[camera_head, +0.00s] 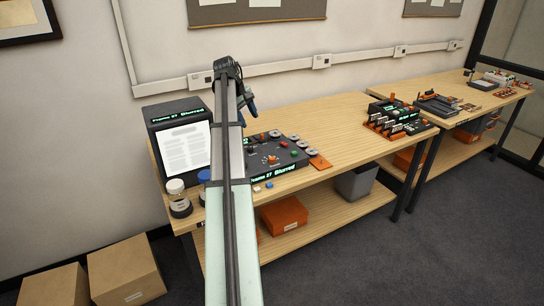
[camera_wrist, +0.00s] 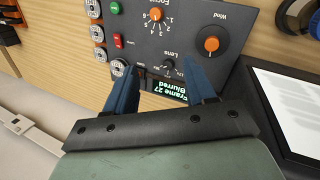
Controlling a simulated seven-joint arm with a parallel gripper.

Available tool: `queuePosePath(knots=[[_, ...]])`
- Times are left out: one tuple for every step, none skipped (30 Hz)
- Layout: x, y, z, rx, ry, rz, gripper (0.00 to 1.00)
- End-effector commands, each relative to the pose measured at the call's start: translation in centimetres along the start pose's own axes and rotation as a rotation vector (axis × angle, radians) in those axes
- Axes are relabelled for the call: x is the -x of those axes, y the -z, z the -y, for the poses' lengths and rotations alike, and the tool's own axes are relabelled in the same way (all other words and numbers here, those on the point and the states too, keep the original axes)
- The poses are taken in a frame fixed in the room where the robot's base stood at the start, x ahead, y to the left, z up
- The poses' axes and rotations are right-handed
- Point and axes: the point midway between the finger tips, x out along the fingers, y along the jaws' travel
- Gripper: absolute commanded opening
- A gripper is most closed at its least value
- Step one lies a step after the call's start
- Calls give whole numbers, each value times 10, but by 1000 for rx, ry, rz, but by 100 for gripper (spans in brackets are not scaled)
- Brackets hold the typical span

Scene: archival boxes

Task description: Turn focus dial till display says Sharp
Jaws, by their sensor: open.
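The focus dial (camera_wrist: 156,14) has an orange pointer and a ring of numbers. It sits on a dark grey control panel (camera_wrist: 140,42), upside down at the top of the wrist view. A small display (camera_wrist: 185,92) on the panel reads "Frame 27 Blurred". In the head view the panel's front strip (camera_head: 270,174) and the reader's top strip (camera_head: 178,117) also read "Blurred". My gripper (camera_wrist: 160,72) is open and empty, its blue fingers apart over the panel's display side. The dial lies beyond the fingertips, not between them. In the head view my gripper (camera_head: 249,104) is above and behind the panel.
An orange Wind knob (camera_wrist: 211,44) and a small Lens knob (camera_wrist: 167,64) are near the dial. The reader screen (camera_head: 185,148) stands left of the panel.

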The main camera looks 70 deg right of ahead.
Motion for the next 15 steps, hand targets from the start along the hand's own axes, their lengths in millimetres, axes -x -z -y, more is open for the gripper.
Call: queuePosePath(knots=[[-14,-7,-14,-27,53,-8,55],[-22,-11,-18,-40,84,-16,55],[-31,-16,-24,-57,124,-25,55],[-37,-20,-29,-70,152,-32,55],[-42,-23,-32,-80,177,-39,55],[-49,-28,-38,-94,209,-49,55],[-53,-31,-41,-103,230,-56,55],[-57,-34,-44,-112,250,-62,55],[-62,-37,-47,-121,273,-69,55],[-65,-39,-49,-128,288,-74,55],[-67,-42,-51,-133,301,-78,55],[-70,-44,-53,-139,314,-83,55],[-71,-44,-54,-142,322,-86,55],[-72,-45,-54,-145,329,-89,55],[-74,-46,-55,-147,334,-90,55]])
